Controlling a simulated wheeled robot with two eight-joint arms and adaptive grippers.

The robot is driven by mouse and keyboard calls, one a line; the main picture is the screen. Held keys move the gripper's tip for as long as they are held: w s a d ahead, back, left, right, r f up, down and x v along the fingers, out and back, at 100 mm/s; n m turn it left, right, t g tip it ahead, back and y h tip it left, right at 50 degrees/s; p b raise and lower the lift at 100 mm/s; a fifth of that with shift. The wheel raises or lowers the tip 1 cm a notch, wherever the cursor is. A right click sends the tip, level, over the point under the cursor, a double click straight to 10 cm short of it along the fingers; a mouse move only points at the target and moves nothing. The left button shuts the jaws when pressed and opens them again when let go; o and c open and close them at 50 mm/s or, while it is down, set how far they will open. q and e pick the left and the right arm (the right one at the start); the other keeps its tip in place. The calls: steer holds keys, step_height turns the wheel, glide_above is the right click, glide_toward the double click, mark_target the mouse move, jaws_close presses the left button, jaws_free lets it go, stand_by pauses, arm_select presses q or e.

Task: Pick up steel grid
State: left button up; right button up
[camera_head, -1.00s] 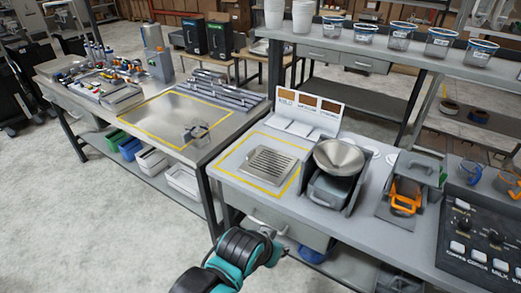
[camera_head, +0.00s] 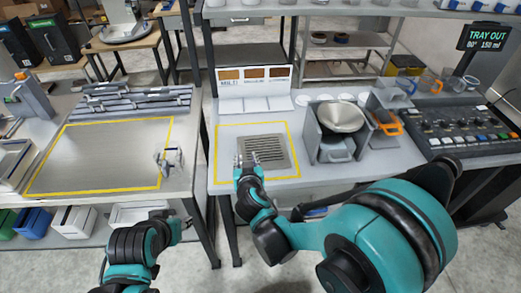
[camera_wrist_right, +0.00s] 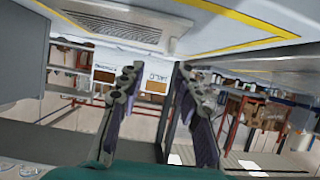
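The steel grid (camera_head: 264,151) is a flat grey slatted plate lying inside the yellow-outlined square on the grey counter. In the right wrist view the grid (camera_wrist_right: 118,25) shows upside down at the top. My right gripper (camera_head: 247,160) is over the grid's left front part in the head view, its two fingers pointing away from me. In the wrist view my right gripper (camera_wrist_right: 160,75) is open, with nothing between its fingers. I cannot tell whether the fingers touch the grid. My left gripper (camera_head: 181,228) is low in front of the gap between the tables; its fingers are unclear.
A metal funnel bowl (camera_head: 339,117) in a grey holder stands right of the grid. A label board (camera_head: 254,88) stands behind it. An orange-handled container (camera_head: 386,124) and a button panel (camera_head: 465,138) are farther right. The left table (camera_head: 100,150) has a clear outlined area.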

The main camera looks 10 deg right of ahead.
mark_target(241, 150)
steer(key=shift+w+a+f+b, duration=0.2)
steer(key=shift+w+f, duration=0.15)
steer(key=shift+w, duration=0.2)
steer(key=shift+w+a+f+b, duration=0.2)
steer(key=shift+w+f, duration=0.1)
steer(key=shift+w, duration=0.2)
steer(key=x, duration=0.1)
steer(key=b+x, duration=0.1)
steer(key=x, duration=0.1)
steer(key=b+x, duration=0.1)
steer(key=x, duration=0.1)
steer(key=shift+a+f, duration=0.2)
steer(key=shift+a, duration=0.05)
steer(key=shift+w, duration=0.3)
steer(key=shift+s, duration=0.1)
jaws_close()
